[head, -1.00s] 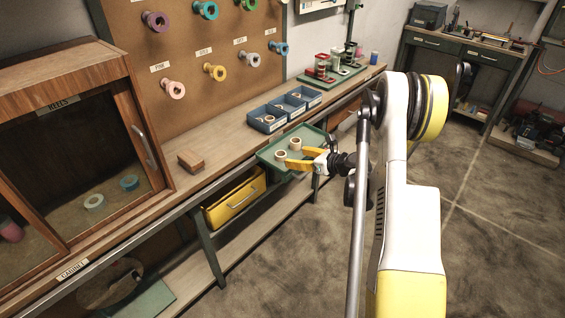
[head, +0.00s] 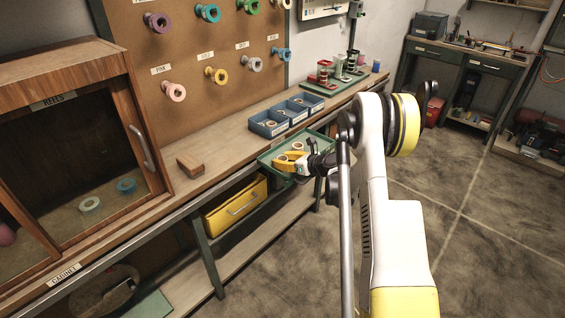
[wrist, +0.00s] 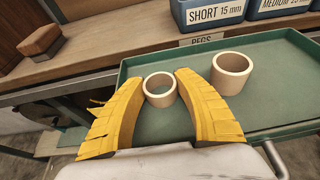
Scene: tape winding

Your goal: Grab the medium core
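Two cream ring-shaped cores stand on a green tray. In the wrist view the smaller core (wrist: 160,89) is between my fingertips, and the larger core (wrist: 230,73) stands apart to the right, outside the right finger. Neither carries a size mark that I can read, so I cannot tell which is the medium one. My gripper (wrist: 161,80) has yellow ribbed fingers, open, with a narrow gap on each side of the smaller core. In the head view my gripper (head: 284,160) is low over the tray (head: 269,158), and one core (head: 297,146) shows beyond it.
Blue bins (head: 268,122) stand on the bench behind the tray; the wrist view shows labels SHORT 15 mm (wrist: 214,14) and MEDIUM. A wooden block (head: 190,164) lies to the left. The tray's rim surrounds the cores.

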